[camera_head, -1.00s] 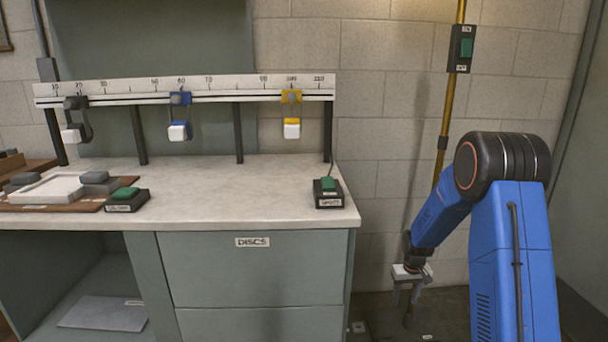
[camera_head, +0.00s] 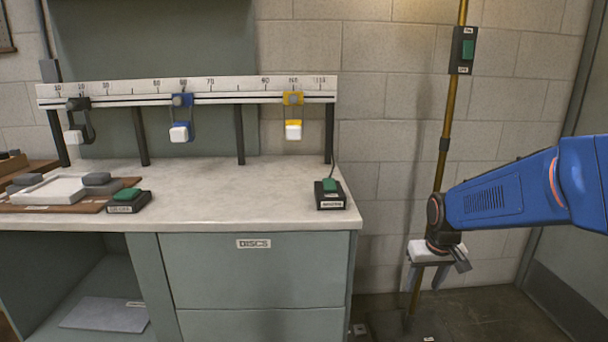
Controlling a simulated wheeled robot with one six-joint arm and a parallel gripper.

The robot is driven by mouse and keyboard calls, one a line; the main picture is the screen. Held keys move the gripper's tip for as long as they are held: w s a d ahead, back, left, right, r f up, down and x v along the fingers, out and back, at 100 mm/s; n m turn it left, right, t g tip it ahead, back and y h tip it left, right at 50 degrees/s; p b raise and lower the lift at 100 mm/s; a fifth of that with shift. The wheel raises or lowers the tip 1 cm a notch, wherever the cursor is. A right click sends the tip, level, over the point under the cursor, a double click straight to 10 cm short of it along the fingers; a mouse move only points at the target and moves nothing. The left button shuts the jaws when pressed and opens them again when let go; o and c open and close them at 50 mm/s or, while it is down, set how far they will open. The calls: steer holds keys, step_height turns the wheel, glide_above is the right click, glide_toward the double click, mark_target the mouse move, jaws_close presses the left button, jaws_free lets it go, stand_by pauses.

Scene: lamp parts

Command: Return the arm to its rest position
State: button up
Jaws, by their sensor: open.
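My blue arm (camera_head: 510,190) reaches in from the right edge, beside the bench. My gripper (camera_head: 428,282) hangs at its end with the fingers pointing down. It is open, with nothing visible between the fingers. It is right of the bench and just in front of a brass pole (camera_head: 450,125), apart from the bench.
The bench (camera_head: 240,215) carries a scale rail (camera_head: 220,90) with black, blue and yellow sliders. A green-button box (camera_head: 330,194) stands at its right end, another (camera_head: 126,201) at left beside a pale tray (camera_head: 50,190). A switch (camera_head: 462,50) is on the pole.

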steer(key=s+a+r+t, duration=0.1)
steer(key=s+r, duration=0.2)
steer(key=s, duration=0.9)
steer(key=s+a+r+t, duration=0.1)
steer(key=s+a+r, duration=0.1)
steer(key=s, duration=1.1)
steer(key=shift+s+r, duration=0.2)
steer(key=shift+r, duration=0.45)
stand_by(1.3)
